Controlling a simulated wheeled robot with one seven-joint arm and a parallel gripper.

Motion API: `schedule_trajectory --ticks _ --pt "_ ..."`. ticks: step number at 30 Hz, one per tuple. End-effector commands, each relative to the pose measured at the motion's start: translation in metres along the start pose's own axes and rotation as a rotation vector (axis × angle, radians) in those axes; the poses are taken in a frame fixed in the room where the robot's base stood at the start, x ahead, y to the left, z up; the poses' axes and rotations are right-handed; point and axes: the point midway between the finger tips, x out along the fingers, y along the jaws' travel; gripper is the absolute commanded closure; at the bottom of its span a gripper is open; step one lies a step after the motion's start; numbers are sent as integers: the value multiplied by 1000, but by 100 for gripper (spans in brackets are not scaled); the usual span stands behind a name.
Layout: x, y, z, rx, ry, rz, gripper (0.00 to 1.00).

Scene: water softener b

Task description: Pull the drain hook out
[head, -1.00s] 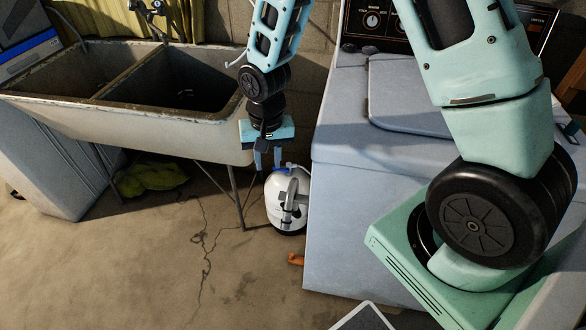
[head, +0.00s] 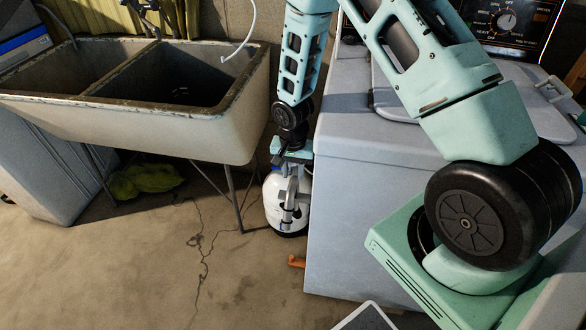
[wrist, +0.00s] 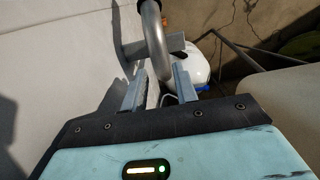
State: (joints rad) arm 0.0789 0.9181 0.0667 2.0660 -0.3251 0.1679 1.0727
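A grey curved pipe, which looks like the drain hook (head: 292,192), stands on the front of a white tank (head: 274,206) between the sink and the appliance. In the wrist view the drain hook (wrist: 156,42) runs down toward the gap between my fingers. My gripper (wrist: 160,87) is open, with its two grey fingers apart on either side of the pipe's lower end. I cannot tell whether they touch it. In the head view my gripper (head: 292,160) is just above the tank, its fingers partly hidden. Part of the white tank (wrist: 200,62) shows behind the fingers.
A double sink (head: 180,128) on thin metal legs is to the left. A white washing appliance (head: 375,200) stands close on the right. A white hose (head: 247,42) hangs over the sink. An orange piece (head: 296,261) lies on the floor.

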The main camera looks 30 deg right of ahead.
Motion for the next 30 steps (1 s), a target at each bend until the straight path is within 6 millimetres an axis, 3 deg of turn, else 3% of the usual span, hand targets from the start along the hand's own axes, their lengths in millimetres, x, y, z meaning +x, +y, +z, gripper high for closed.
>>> schedule_trajectory --ticks 1,9,12,13,30 --pt "14 0 0 0 0 0 71" --pt "42 0 0 0 0 -1 71" --pt "36 0 0 0 0 -1 96" --pt "36 0 0 0 0 -1 100" --pt "22 0 0 0 1 -1 100"
